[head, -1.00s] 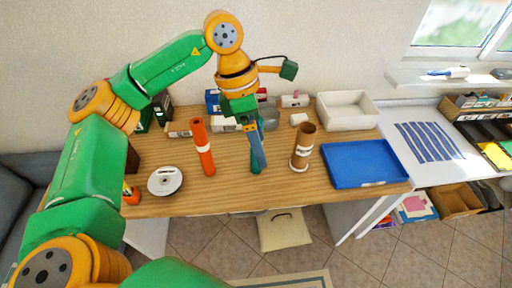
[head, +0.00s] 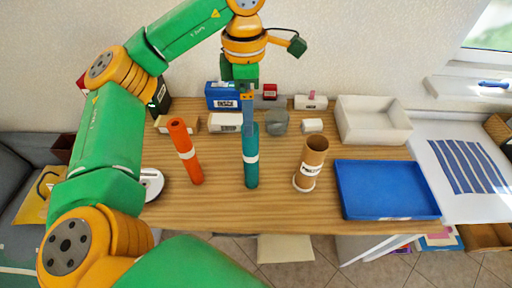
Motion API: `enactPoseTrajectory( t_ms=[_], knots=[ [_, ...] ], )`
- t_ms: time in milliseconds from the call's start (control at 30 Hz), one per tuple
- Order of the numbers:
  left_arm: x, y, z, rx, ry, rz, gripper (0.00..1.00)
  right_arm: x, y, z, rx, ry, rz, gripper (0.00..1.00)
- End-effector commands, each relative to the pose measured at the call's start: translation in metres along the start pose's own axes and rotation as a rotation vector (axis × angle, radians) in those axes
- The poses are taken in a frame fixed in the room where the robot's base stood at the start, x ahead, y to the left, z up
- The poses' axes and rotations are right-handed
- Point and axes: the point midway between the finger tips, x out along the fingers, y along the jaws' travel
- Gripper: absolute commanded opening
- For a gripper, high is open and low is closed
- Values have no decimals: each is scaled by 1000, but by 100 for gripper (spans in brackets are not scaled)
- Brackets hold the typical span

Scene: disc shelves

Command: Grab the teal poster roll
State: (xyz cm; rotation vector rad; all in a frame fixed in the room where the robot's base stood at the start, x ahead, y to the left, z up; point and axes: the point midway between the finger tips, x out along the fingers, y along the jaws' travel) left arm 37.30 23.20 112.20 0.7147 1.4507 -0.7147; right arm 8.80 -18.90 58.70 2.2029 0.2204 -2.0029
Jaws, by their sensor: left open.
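The teal poster roll (head: 251,170) stands upright on the wooden table in the head view, with a white band around its middle. It is between an orange roll (head: 187,155) on the left and a brown cardboard roll (head: 311,165) on the right. My left gripper (head: 248,115) is open and points down at the roll's top end. Its fingers overlap the top of the roll in the picture; I cannot tell whether they touch it. My right gripper is not in view.
A blue tray (head: 387,189) and a white bin (head: 372,121) are on the right of the table. Several small boxes and a grey cup (head: 276,122) line the back. A white disc (head: 152,184) lies at the left, partly behind my arm. The front strip of the table is clear.

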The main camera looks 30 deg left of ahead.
Motion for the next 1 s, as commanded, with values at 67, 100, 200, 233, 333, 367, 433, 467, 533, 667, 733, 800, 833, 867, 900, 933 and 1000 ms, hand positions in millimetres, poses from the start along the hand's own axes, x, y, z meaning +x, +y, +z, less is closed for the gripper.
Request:
enactPoseTrajectory(
  t_ms=[67,100,200,233,333,367,433,467,533,667,733,800,833,867,900,933,1000],
  knots=[
    [21,0,0,0,0,0,84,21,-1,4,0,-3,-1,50],
    [26,0,0,0,0,0,84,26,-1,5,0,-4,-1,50],
    [35,0,0,0,0,0,84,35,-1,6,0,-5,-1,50],
    [36,0,0,0,0,0,84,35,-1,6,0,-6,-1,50],
    [44,0,0,1,1,-3,84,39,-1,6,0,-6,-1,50],
    [48,0,0,1,1,-3,84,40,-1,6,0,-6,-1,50],
    [58,0,1,1,2,-4,84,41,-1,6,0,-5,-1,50],
    [61,1,1,0,3,-4,84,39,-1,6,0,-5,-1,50],
    [71,2,2,0,5,-4,84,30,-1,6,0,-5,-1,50],
    [96,4,3,0,3,-2,84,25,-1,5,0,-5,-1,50],
    [102,4,3,0,1,-1,84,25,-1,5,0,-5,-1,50],
    [104,4,4,0,0,-1,84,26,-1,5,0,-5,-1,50],
    [104,4,4,0,0,-1,84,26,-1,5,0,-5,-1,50],
    [104,4,4,0,0,0,84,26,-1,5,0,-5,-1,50],
    [104,4,4,0,-1,0,84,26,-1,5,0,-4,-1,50],
    [104,4,4,0,-1,0,84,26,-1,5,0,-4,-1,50],
    [104,4,4,0,-1,0,65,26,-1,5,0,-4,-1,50]
  ],
)
